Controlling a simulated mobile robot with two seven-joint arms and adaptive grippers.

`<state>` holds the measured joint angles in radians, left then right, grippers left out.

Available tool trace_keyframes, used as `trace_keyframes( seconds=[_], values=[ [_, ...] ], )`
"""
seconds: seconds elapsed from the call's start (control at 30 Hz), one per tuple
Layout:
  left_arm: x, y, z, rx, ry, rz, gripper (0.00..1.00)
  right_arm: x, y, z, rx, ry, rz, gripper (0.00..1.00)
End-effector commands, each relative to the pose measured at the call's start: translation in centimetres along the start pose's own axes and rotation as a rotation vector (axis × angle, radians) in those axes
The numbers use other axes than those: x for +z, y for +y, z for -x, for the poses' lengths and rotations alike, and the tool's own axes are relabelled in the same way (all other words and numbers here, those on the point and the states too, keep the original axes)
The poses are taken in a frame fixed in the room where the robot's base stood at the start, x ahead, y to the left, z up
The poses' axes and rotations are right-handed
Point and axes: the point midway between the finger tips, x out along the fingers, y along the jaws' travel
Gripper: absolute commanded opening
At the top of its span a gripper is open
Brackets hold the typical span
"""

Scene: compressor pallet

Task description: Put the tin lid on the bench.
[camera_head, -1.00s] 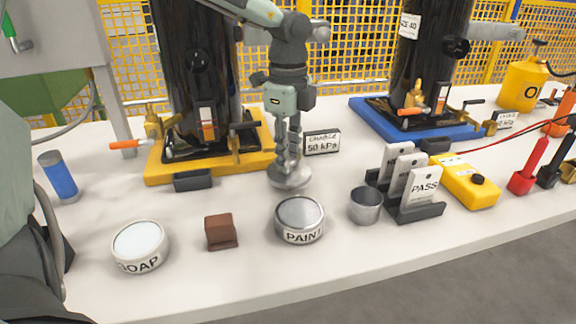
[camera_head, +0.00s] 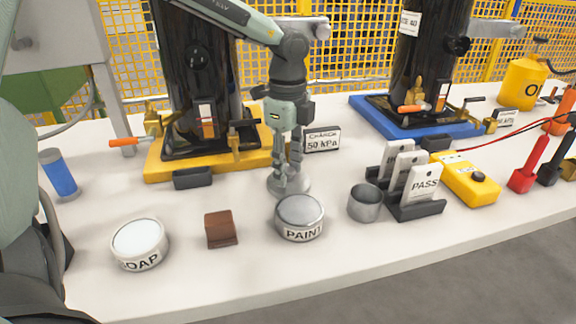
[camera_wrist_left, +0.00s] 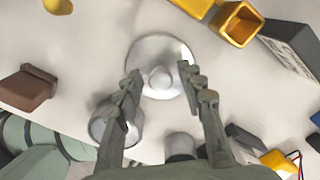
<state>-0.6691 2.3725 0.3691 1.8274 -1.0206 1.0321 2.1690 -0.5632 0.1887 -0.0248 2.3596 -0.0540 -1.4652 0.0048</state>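The tin lid (camera_head: 302,184) is a round grey metal disc with a knob in its middle. It lies flat on the white bench (camera_head: 190,285), in front of the yellow base and behind the PAINT tin (camera_head: 300,221). In the left wrist view the lid (camera_wrist_left: 160,45) shows from above. My left gripper (camera_head: 282,184) points down over the lid. Its fingers (camera_wrist_left: 159,76) are spread on either side of the knob, with a gap visible around it. The PAINT tin stands upright with a grey top. My right gripper is not in view.
A SOAP tin (camera_head: 139,243), brown block (camera_head: 220,229), grey cup (camera_head: 364,203) and tag rack (camera_head: 416,209) stand near the front. A yellow base (camera_head: 160,167) with a black cylinder stands behind, beside a CHARGE sign (camera_head: 322,140). Bare bench lies left of the lid.

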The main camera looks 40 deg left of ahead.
Motion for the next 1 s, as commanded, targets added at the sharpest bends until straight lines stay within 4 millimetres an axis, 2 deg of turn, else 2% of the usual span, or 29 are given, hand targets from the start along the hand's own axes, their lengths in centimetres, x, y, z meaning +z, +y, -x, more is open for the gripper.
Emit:
trace_keyframes(
  seconds=[0.27,0.43,0.8,1.0],
  values=[
    [0.0,0.0,0.1,0.000,0.000,0.000,0.42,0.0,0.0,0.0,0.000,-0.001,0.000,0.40],
    [0.0,0.0,0.7,-0.001,0.000,0.000,0.42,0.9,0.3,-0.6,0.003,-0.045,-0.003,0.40],
    [0.0,-0.1,8.6,-0.005,-0.002,0.001,0.42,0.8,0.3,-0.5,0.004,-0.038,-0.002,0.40],
    [0.0,-0.1,11.4,-0.003,-0.002,0.000,0.42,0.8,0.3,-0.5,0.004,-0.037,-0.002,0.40]
  ],
)
